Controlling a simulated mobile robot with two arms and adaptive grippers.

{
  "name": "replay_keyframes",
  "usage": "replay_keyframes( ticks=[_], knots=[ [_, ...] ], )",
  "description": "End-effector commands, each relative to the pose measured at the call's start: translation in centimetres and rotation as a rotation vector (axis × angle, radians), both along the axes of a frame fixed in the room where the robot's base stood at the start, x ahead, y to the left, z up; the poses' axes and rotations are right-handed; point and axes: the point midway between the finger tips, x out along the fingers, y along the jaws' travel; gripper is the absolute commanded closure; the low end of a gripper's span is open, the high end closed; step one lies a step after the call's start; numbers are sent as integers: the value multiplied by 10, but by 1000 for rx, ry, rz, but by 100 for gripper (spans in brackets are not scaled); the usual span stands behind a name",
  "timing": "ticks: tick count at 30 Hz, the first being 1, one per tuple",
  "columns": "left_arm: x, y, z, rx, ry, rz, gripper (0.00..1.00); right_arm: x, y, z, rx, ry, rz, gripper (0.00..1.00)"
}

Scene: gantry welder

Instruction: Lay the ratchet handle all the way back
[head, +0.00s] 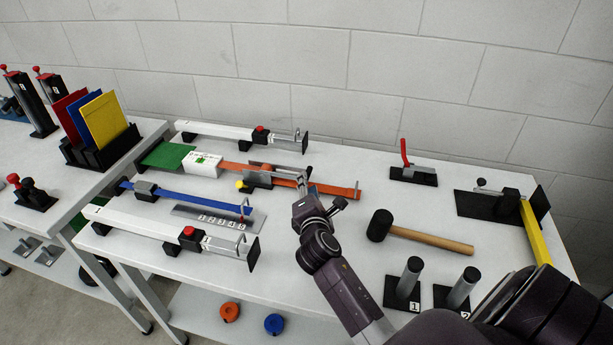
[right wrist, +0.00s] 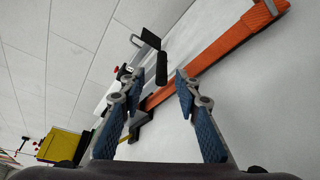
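The ratchet (head: 258,182) sits on the orange strap (head: 345,192) in the middle of the bench. Its grey handle (head: 280,167) reaches to the right, low over the strap. In the right wrist view a black grip (right wrist: 162,68), which looks like the handle's end, shows in the gap between my fingertips, with no clear contact. The fingertips are partly hidden in the head view. My left gripper is not in view.
White clamp bars stand behind (head: 215,132) and in front (head: 150,224) of the ratchet. A blue strap (head: 205,201) lies to the left. A mallet (head: 430,239) and a red-handled toggle clamp (head: 412,172) are to the right. A block wall closes off the back.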

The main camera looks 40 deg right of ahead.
Motion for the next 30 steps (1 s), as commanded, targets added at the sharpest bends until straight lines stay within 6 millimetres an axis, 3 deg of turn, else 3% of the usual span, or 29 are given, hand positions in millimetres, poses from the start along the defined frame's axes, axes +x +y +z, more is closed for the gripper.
replay_keyframes(
  ticks=[3, 6, 17, 23, 30],
  knots=[
    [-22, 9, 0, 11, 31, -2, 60, 17, -10, -3, 0, 0, -1, 70],
    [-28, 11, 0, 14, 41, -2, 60, 28, -17, -6, 0, -1, -1, 70],
    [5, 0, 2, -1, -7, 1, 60, 44, -27, -11, 3, -1, -1, 70],
    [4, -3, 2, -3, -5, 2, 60, 44, -27, -11, 3, -1, -1, 70],
    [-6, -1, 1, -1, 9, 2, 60, 44, -27, -11, 3, 0, -2, 96]
  ],
)
